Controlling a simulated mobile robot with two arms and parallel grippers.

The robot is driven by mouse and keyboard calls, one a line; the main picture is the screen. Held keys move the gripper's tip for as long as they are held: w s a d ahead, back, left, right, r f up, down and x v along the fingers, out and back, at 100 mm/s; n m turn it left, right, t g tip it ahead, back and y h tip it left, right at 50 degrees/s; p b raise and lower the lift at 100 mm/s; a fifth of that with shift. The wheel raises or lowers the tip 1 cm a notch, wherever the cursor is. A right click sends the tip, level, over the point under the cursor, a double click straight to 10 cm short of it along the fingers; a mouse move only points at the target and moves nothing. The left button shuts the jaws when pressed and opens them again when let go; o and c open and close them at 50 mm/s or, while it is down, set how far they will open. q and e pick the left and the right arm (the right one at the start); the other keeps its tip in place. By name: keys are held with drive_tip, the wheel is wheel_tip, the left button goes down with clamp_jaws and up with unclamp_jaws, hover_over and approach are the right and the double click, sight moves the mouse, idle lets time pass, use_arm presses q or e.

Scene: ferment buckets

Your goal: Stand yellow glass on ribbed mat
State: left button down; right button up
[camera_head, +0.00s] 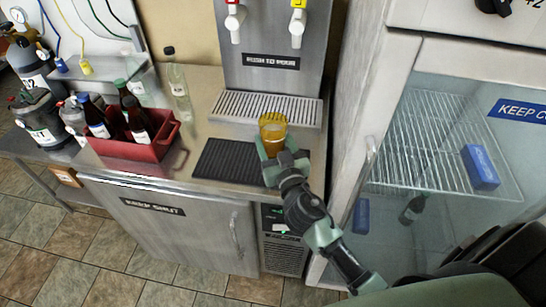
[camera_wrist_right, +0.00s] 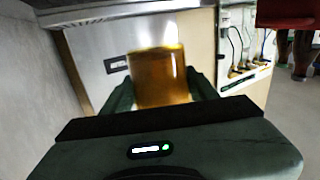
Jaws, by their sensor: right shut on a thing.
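The yellow glass (camera_head: 272,128) is upright in my right gripper (camera_head: 280,158), which is shut on it. In the right wrist view the glass (camera_wrist_right: 160,76) sits between the two fingers (camera_wrist_right: 162,92). The dark ribbed mat (camera_head: 226,162) lies on the steel counter in front of the tap unit. The glass and gripper are over the right part of the mat and hide some of it. The glass's base is hidden by the fingers, so I cannot tell whether it touches the mat. My left gripper is not in view.
A metal drip tray (camera_head: 266,108) lies behind the mat under two taps. A red crate (camera_head: 134,148) with dark bottles and a clear bottle (camera_head: 178,85) stand to the left. A glass-door fridge (camera_head: 440,150) rises close on the right. The mat's left part is clear.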

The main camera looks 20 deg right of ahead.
drive_tip(key=shift+f, duration=0.7)
drive_tip(key=shift+f+b, duration=1.2)
drive_tip(key=shift+f, duration=0.8)
drive_tip(key=shift+f, duration=0.1)
drive_tip(key=shift+f+b, duration=0.1)
drive_tip(key=shift+b, duration=0.2)
drive_tip(key=o, duration=1.6)
